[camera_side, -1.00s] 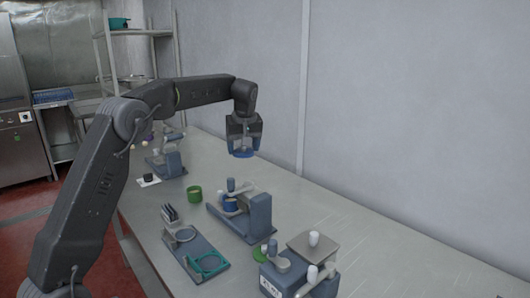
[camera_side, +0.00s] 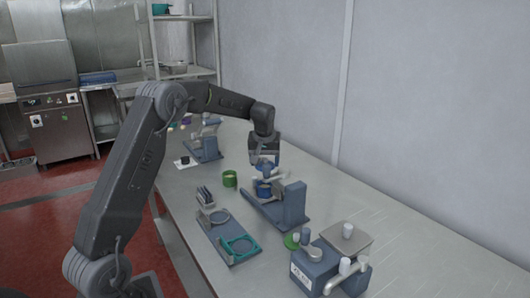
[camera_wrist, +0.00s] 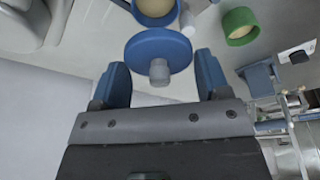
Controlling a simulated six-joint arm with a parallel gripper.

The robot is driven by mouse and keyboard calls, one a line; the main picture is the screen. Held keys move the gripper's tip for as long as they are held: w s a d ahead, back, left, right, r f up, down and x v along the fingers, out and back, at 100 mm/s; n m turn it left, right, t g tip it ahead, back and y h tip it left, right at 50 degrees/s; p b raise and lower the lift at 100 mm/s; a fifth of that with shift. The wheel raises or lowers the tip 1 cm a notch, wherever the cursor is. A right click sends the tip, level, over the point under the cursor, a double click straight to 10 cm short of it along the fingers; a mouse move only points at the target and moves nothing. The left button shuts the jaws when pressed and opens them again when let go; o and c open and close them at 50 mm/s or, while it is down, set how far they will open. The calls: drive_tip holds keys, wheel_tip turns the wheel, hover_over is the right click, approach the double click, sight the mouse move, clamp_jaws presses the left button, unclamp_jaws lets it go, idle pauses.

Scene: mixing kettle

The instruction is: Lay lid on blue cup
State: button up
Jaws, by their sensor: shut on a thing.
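The round blue lid (camera_wrist: 158,52) with a grey knob is held by my gripper (camera_wrist: 160,80), between its blue fingers in the wrist view. In the side view my gripper (camera_side: 264,157) hangs above the blue cup (camera_side: 263,190), which stands at a blue-grey stand (camera_side: 291,203). The blue cup (camera_wrist: 155,18) is partly cut off at the top of the wrist view and holds something pale. The lid overlaps its near edge there. The lid looks apart from the cup; the exact gap is hard to tell.
A green cup (camera_side: 229,179) stands left of the blue cup and also shows in the wrist view (camera_wrist: 240,25). A boxy unit (camera_side: 325,270) stands at the near right. The wall runs behind the bench.

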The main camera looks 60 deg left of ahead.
drive_tip(key=shift+f, duration=2.6)
drive_tip(key=shift+f, duration=0.55)
drive_tip(key=o, duration=1)
drive_tip(key=shift+c, duration=0.2)
drive_tip(key=shift+r, duration=0.1)
drive_tip(key=shift+c, duration=0.3)
drive_tip(key=shift+r, duration=3.45)
